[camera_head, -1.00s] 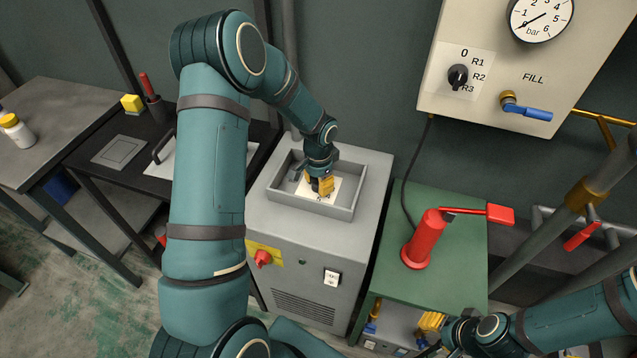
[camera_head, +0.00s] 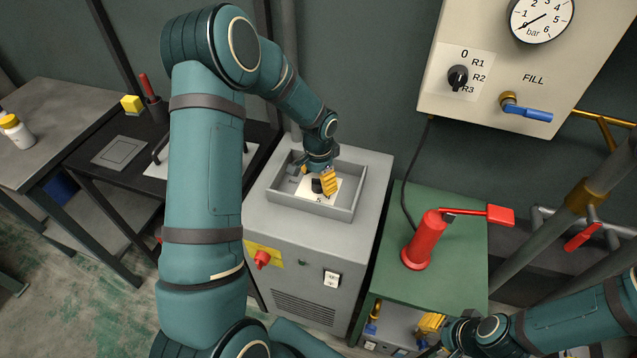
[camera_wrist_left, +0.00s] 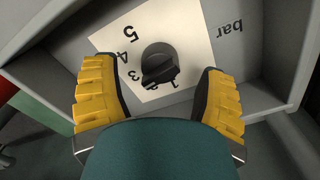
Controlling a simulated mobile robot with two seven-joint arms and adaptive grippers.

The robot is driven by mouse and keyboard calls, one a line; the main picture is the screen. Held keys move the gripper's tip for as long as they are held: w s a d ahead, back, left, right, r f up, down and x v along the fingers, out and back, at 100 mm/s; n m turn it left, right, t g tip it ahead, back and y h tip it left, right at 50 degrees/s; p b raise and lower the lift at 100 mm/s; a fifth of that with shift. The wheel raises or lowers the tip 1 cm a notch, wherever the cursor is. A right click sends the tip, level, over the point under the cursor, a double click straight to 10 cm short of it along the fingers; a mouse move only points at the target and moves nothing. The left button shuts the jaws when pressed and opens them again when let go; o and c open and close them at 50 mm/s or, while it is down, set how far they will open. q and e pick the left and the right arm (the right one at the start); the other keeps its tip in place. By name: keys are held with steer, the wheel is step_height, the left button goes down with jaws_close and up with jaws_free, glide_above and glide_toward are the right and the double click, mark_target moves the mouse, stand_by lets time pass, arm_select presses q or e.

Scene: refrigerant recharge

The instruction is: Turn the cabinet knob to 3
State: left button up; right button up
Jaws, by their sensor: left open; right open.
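The black cabinet knob (camera_wrist_left: 159,64) sits on a white dial plate (camera_wrist_left: 195,40) in the recessed top of the grey cabinet (camera_head: 300,235). In the left wrist view the numbers 5, 4, 3, 2 and 1 run along the plate's left and lower sides. The knob's grip bar points toward the lower numbers; it partly covers some, so I cannot tell its exact setting. My left gripper (camera_wrist_left: 158,100) is open, with its yellow fingers on either side of the knob and apart from it. In the head view the knob (camera_head: 317,186) shows beside the fingers. My right gripper (camera_head: 432,335) is open at the lower right.
A raised grey rim (camera_head: 345,212) surrounds the dial recess. A red bottle jack (camera_head: 425,240) with a lever stands on the green table (camera_head: 455,280) to the right. A wall panel (camera_head: 450,20) carries a selector, gauge and blue valve handle.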

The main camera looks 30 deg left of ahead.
mark_target(318, 180)
arm_select(q)
step_height(318, 180, up, 10)
stand_by(0.4)
stand_by(0.4)
